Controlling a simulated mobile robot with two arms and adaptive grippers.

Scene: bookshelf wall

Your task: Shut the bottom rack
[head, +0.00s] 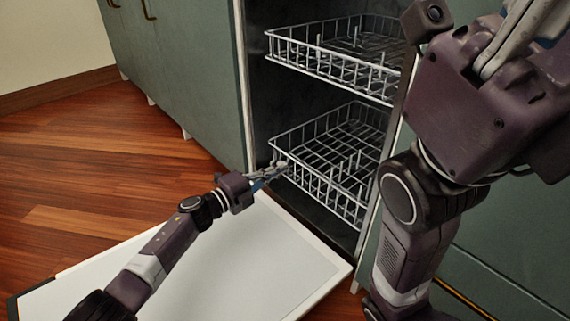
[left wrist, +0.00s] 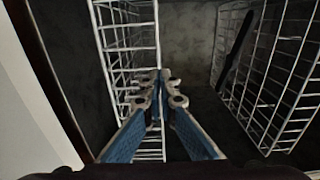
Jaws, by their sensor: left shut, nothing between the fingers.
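The bottom rack (head: 335,155) is a grey wire basket low in the dishwasher, empty, with its front side around the opening. It also shows in the left wrist view (left wrist: 127,50), turned on its side. My left gripper (head: 283,168) is shut and empty, its fingertips at the rack's front left corner. In the left wrist view the shut fingers (left wrist: 158,82) overlap the rack's wires; I cannot tell whether they touch. The right arm fills the right side of the head view; part of its gripper (head: 505,40) shows at the top, its fingertips out of clear view.
The upper rack (head: 335,58) hangs above the bottom rack, also empty. The white dishwasher door (head: 245,255) lies open and low in front, under my left arm. Green cabinets (head: 190,60) stand at the left. Wooden floor (head: 90,160) is clear at the left.

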